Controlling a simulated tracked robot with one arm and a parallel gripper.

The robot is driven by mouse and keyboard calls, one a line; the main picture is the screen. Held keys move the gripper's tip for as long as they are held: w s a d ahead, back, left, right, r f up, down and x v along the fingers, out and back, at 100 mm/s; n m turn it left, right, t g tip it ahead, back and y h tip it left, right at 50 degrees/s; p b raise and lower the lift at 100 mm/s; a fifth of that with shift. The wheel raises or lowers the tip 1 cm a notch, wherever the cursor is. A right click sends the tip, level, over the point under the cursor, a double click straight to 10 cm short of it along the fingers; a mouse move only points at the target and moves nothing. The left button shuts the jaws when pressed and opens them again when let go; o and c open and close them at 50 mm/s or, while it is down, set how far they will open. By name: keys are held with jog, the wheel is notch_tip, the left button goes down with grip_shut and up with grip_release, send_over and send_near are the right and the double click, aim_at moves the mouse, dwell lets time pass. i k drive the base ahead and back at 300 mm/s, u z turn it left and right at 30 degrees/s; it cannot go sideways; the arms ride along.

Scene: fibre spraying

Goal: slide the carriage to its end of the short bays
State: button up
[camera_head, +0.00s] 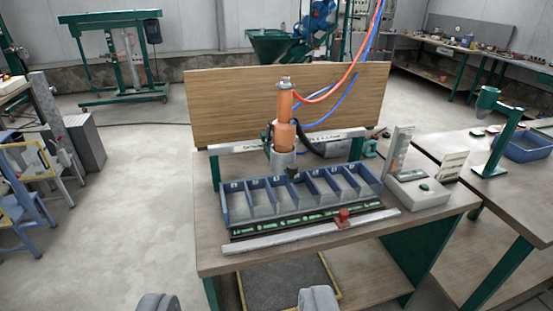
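A blue tray of several open bays (228,217) sits on the wooden bench, with a green-marked strip along its front. A pale front rail (280,240) lies before it. A small red-topped slider (343,216), seemingly the carriage, sits on this rail right of its middle. An orange spray unit (285,120) with a grey lower body stands upright behind the tray, at the back rail (235,146). I cannot tell which bays are the short ones. My gripper (238,300) is open and empty at the bottom edge, its two grey fingertips wide apart, short of the bench.
A wooden backboard (225,105) stands behind the bench. Red and blue hoses (335,92) hang to the spray unit. A pale box with a green button (418,190) stands right of the tray. Another bench with a blue bin (528,147) is at right.

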aim_at(281, 164)
jog(key=z, duration=0.05)
jog(key=i, duration=1.1)
jog(key=z, duration=0.7)
